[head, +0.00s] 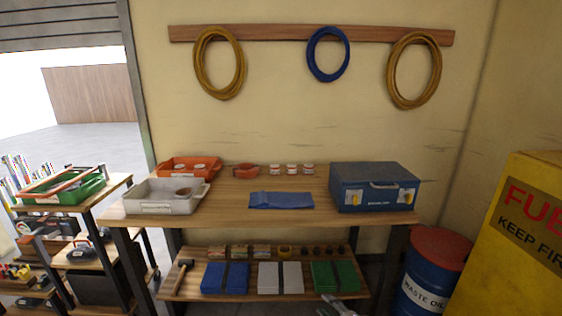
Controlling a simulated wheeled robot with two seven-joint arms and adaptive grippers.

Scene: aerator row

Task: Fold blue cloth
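The blue cloth (281,200) lies flat on the wooden tabletop, near its front edge and left of the blue metal case. It looks like a wide, low strip; from here I cannot tell how many layers it has. My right gripper (336,303) shows only in part at the bottom edge of the head view, in front of the lower shelf, well below and apart from the cloth. Its fingers are too small and cut off to tell open from shut. My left gripper is not in view.
The workbench (235,213) also carries a grey bin (160,207), an orange tray (172,162), small jars (291,170) and a blue case (375,187). Bare tabletop surrounds the cloth. The lower shelf (190,289) holds boxes and a hammer. A waste oil drum (428,290) and yellow cabinet (505,262) stand right.

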